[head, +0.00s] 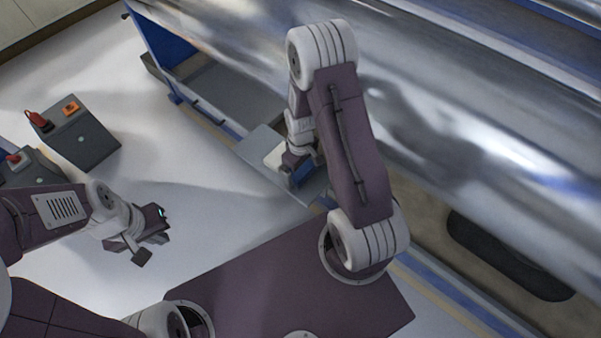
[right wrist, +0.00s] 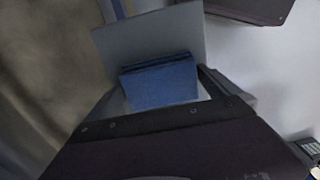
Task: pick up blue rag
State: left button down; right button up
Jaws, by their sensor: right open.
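The blue rag (head: 303,174) is a small folded block on a grey ledge beside the big metal roller, partly hidden by my right gripper. In the right wrist view the blue rag (right wrist: 160,84) lies straight ahead, with a pale surface around it. My right gripper (head: 291,165) is open and points down at the rag; in the right wrist view its dark fingers (right wrist: 165,98) stand to either side of the rag. I cannot tell whether they touch it. My left gripper (head: 154,247) is open and empty over the pale floor, far from the rag.
The grey ledge (head: 262,143) sticks out from the machine's blue frame. The large shiny roller (head: 440,130) runs close along the right of my right arm. Grey control boxes (head: 82,138) with red and orange switches stand at the left. Floor between them is clear.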

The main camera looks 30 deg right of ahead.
aim_at(300, 169)
jog(key=shift+r, duration=0.1)
jog(key=c, duration=1.2)
notch_tip(300, 169, up, 9)
jog(key=p, duration=0.3)
jog(key=shift+r+p, duration=0.1)
jog(key=shift+p, duration=0.25)
jog(key=shift+r, duration=0.45)
